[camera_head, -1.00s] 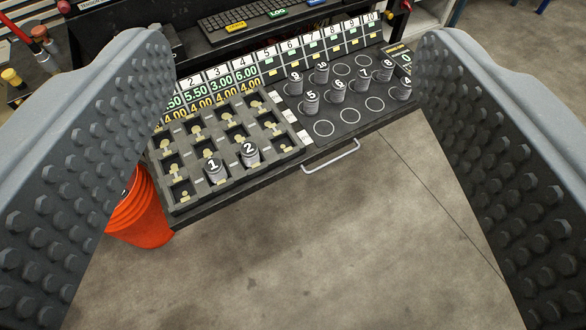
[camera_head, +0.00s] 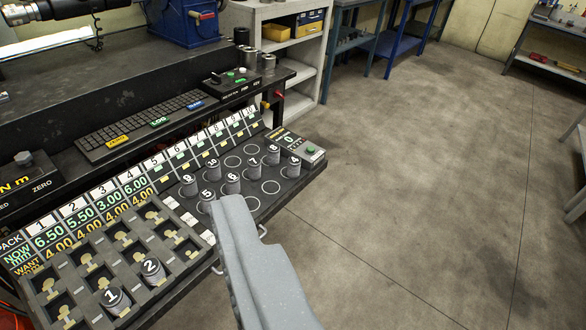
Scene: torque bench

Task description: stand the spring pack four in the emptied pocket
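Spring pack four (camera_head: 293,167), a dark grey cylinder with a white 4 on top, stands upright at the right end of the dark ring-marked panel (camera_head: 268,205). The pocketed tray (camera_head: 128,238) at lower left has several empty pockets with yellowish shapes; I cannot tell which is the emptied one. Pack 1 (camera_head: 114,301) and pack 2 (camera_head: 152,271) stand in its front row. The other finger is out of view, so the opening is hidden.
Packs 5 (camera_head: 206,201), 6 (camera_head: 232,183) and several others crowd the panel left of pack four. Behind them rises a number board (camera_head: 135,185). A small device with a green button (camera_head: 310,150) sits by pack four. Open floor (camera_head: 420,210) lies to the right.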

